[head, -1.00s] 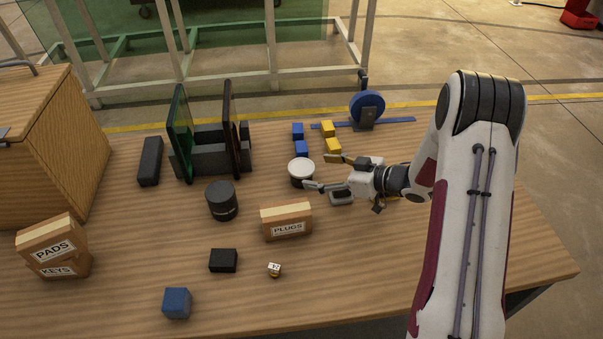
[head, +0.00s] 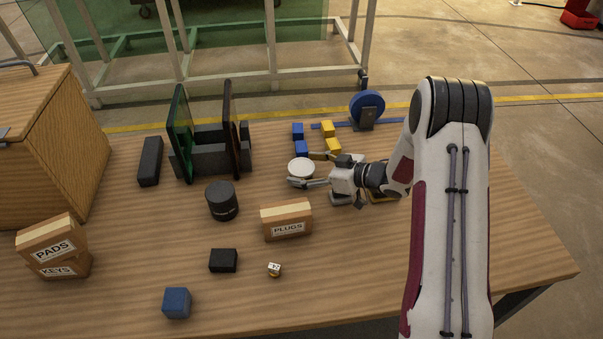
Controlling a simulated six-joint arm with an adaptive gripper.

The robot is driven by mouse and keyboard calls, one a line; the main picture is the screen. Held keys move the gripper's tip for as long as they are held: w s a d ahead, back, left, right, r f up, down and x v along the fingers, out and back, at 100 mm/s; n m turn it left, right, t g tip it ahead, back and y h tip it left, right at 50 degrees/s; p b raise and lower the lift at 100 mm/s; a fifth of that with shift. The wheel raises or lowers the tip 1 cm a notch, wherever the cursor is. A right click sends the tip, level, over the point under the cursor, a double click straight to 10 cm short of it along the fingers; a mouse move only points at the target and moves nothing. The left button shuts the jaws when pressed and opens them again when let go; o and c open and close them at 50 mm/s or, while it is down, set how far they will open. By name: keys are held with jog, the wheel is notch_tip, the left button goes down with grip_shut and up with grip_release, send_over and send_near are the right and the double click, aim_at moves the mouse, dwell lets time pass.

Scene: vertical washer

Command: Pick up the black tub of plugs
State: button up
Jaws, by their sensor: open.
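My gripper (head: 301,169) is open and comes in from the right, low over the table. One finger lies along the tub's far side and the other along its near side. The near finger hides the lower part of the tub. I cannot tell whether the fingers touch it. A taller all-black cylinder (head: 222,201) stands to the left, apart from the gripper. No label shows on either one.
A cardboard box marked PLUGS (head: 286,220) stands just in front of the gripper. Blue and yellow blocks (head: 333,145) sit close behind it. A rack with upright panels (head: 208,157) is at the back left. The front right of the table (head: 370,270) is clear.

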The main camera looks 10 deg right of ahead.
aim_at(306, 168)
dwell(0.4)
jog(key=c, duration=1.2)
jog(key=shift+r, duration=0.15)
jog(key=shift+r, duration=4.85)
